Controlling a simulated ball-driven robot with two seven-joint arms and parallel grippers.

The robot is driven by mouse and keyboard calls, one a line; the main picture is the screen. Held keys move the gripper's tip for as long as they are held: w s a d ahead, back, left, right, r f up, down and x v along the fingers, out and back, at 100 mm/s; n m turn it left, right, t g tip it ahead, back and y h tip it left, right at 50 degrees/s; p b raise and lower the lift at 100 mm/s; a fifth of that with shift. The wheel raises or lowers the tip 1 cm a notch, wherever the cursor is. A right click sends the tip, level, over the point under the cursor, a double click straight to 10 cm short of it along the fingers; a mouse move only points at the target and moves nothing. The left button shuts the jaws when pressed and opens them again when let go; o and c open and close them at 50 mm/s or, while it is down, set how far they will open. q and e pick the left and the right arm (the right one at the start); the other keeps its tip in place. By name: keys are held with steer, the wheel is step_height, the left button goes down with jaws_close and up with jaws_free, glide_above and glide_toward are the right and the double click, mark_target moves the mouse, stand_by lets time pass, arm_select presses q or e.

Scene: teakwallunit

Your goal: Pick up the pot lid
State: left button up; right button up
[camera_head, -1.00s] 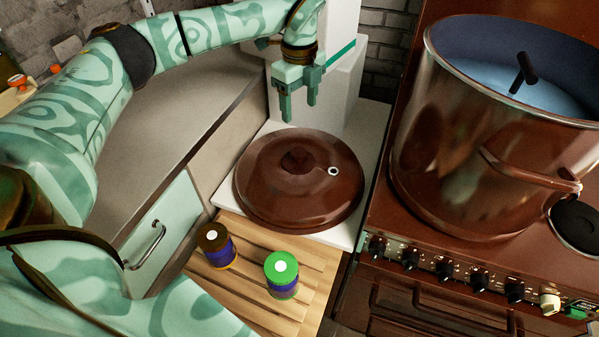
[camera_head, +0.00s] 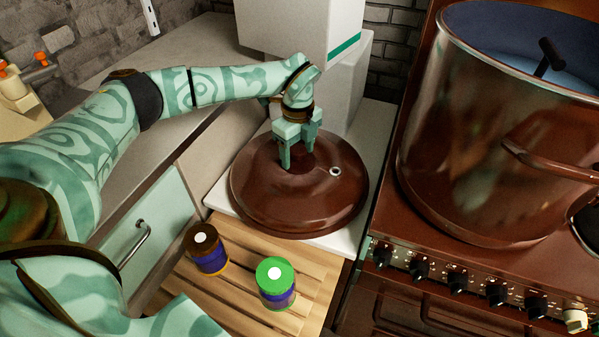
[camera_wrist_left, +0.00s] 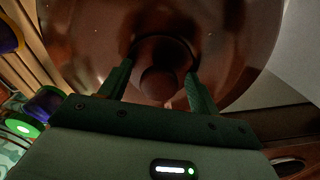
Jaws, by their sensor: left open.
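The pot lid (camera_head: 315,205) is a round, glossy brown disc with a small hole near its right side. It lies on the white counter beside the stove. My left gripper (camera_head: 297,166) points down over the lid's centre, open, and hides most of the knob in the head view. In the left wrist view the round knob (camera_wrist_left: 159,84) sits between the two open fingers of the left gripper (camera_wrist_left: 158,82), with a gap on each side. The lid (camera_wrist_left: 85,40) fills the upper part of that view. My right gripper is not in view.
A large metal pot (camera_head: 470,130) stands on the brown stove right of the lid. Two jars, one brown-topped (camera_head: 207,252) and one green-topped (camera_head: 276,284), stand on a slatted wooden board (camera_head: 240,308) in front. White boxes (camera_head: 300,28) stand behind the lid.

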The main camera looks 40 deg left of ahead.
arm_select(q)
steer(key=shift+r, duration=0.15)
jaws_close()
